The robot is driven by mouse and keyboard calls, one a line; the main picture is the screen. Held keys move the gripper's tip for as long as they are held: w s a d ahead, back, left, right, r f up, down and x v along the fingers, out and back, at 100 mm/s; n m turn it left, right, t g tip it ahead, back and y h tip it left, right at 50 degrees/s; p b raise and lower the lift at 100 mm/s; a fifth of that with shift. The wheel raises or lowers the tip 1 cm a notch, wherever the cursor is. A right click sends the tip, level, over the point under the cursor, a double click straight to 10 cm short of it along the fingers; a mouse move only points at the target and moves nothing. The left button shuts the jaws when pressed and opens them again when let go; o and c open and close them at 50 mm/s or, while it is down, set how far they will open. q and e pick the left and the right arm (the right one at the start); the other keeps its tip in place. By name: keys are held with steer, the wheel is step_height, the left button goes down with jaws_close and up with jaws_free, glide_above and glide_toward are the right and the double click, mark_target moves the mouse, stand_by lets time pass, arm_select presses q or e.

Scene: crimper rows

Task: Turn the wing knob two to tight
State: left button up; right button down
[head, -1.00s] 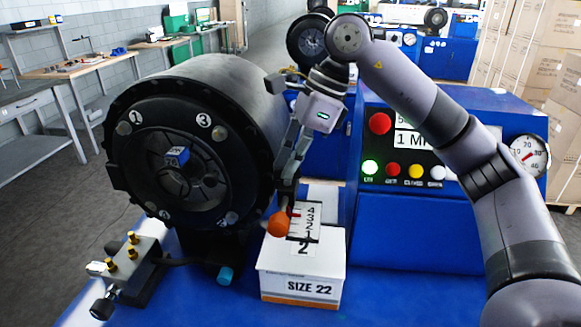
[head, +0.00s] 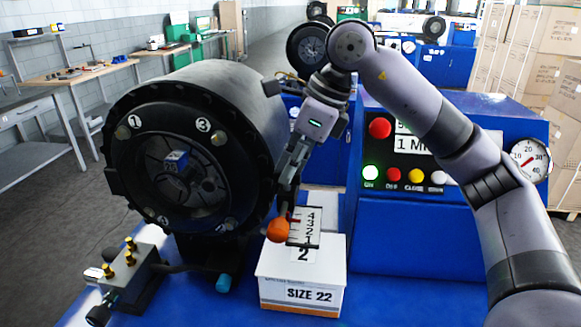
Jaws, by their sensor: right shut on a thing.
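An orange rounded knob (head: 278,229) with a red part beside it sits at the right of the black drum, by a white scale plate (head: 305,226) marked with numbers and a label 2 below. My right gripper (head: 287,198) reaches down from above with its fingers shut at the knob's upper end. The fingertips are small and dark here, so the exact grip and any wings on the knob are hard to see. My left gripper is not in view.
The black drum (head: 195,95) has a numbered front face. A white box marked SIZE 22 (head: 270,272) stands in front of the knob. A brass-fitted block (head: 140,272) lies at left. A blue control panel (head: 450,235) with buttons and a gauge (head: 530,160) is at right.

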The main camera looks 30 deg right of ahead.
steer(key=c, duration=1.7)
jaws_free()
steer(key=v, duration=1.2)
